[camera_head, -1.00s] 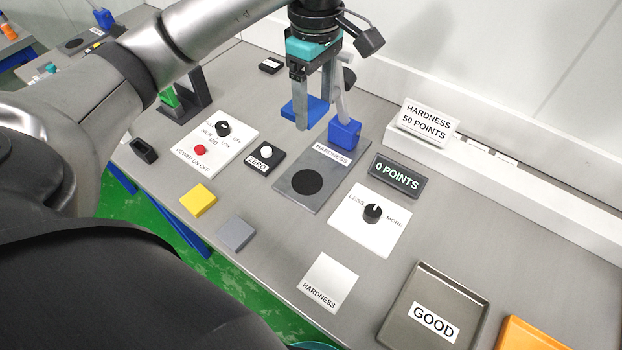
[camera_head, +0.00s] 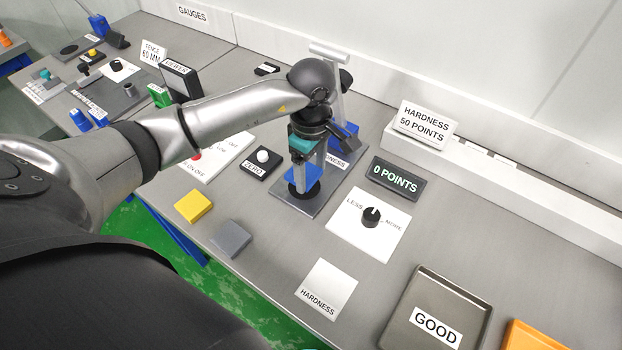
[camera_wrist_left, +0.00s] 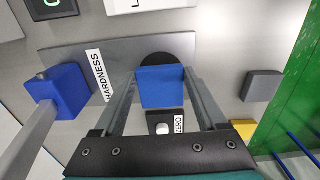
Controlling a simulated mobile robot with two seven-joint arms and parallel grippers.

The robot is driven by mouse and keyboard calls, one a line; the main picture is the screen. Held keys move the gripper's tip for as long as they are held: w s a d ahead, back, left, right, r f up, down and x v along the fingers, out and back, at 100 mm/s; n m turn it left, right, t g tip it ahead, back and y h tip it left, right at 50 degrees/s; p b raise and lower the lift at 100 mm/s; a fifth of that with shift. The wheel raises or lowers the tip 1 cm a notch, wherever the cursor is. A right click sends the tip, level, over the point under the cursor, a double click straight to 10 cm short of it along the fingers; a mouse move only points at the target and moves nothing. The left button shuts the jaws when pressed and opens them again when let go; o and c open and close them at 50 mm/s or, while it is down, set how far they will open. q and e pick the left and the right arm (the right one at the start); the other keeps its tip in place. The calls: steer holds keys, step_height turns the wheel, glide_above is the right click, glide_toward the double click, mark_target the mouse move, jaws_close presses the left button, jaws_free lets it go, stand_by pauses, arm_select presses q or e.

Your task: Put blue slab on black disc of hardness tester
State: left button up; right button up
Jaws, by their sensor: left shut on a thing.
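My left gripper (camera_head: 303,184) is shut on the blue slab (camera_head: 304,174) and holds it over the black disc (camera_head: 313,190) on the grey plate of the hardness tester (camera_head: 330,190). In the left wrist view the blue slab (camera_wrist_left: 161,88) is between the two fingers, and part of the black disc (camera_wrist_left: 160,57) shows beyond it. I cannot tell whether the slab touches the disc. The tester's blue block and post (camera_wrist_left: 60,90) stand beside the gripper. My right gripper is not in view.
A ZERO button box (camera_head: 262,162) is left of the tester. A "0 POINTS" display (camera_head: 395,180) and a dial plate (camera_head: 370,225) are to its right. A yellow slab (camera_head: 193,206) and a grey slab (camera_head: 231,238) lie in front. A GOOD tray (camera_head: 470,287) is at the lower right.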

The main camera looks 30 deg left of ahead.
mark_target(311, 176)
arm_select(q)
steer(key=shift+f, duration=1.6)
steer(key=o, duration=1.5)
steer(key=shift+f, duration=0.1)
steer(key=shift+c, duration=0.2)
step_height(311, 176, up, 12)
